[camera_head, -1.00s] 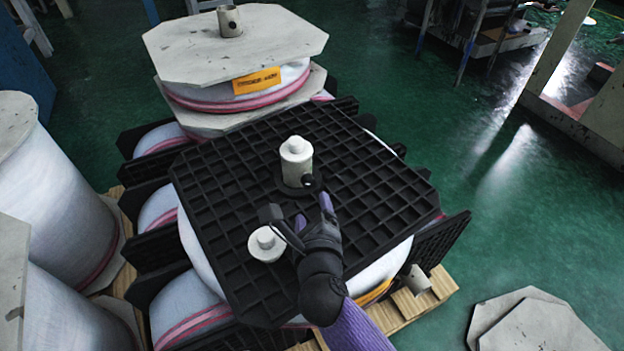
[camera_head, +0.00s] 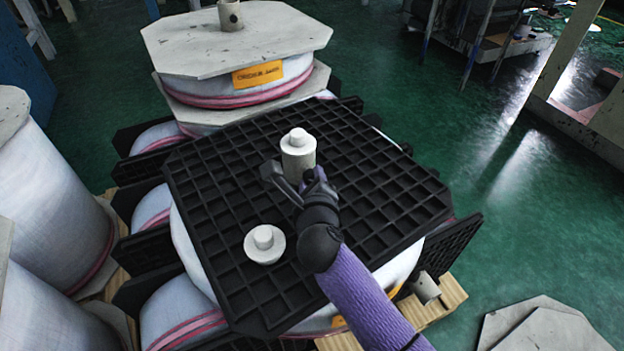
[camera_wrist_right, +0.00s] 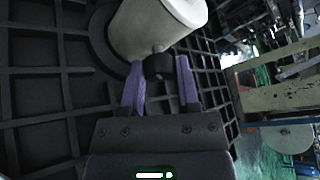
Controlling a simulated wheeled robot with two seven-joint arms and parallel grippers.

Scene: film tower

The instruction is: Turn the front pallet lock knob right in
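The front black grid pallet (camera_head: 215,215) lies on top of a film roll. A pale cylinder (camera_head: 299,158) stands upright through its middle, also large at the top of the right wrist view (camera_wrist_right: 150,28). The small black lock knob (camera_wrist_right: 160,66) sticks out of the cylinder's side on a short pale stem. My right gripper (camera_wrist_right: 160,84) is open, with one purple finger on each side of the knob; slim gaps seem to remain. In the head view my right gripper (camera_head: 298,180) is close against the cylinder and covers the knob. My left gripper is not in view.
A pale flanged cap (camera_head: 264,245) lies on the pallet, front left of the cylinder. Behind stands a roll with a pale octagonal board (camera_head: 235,38). White rolls (camera_head: 45,200) stand at the left. Green floor (camera_head: 520,235) is free at the right, with pale boards (camera_head: 548,325) lower down.

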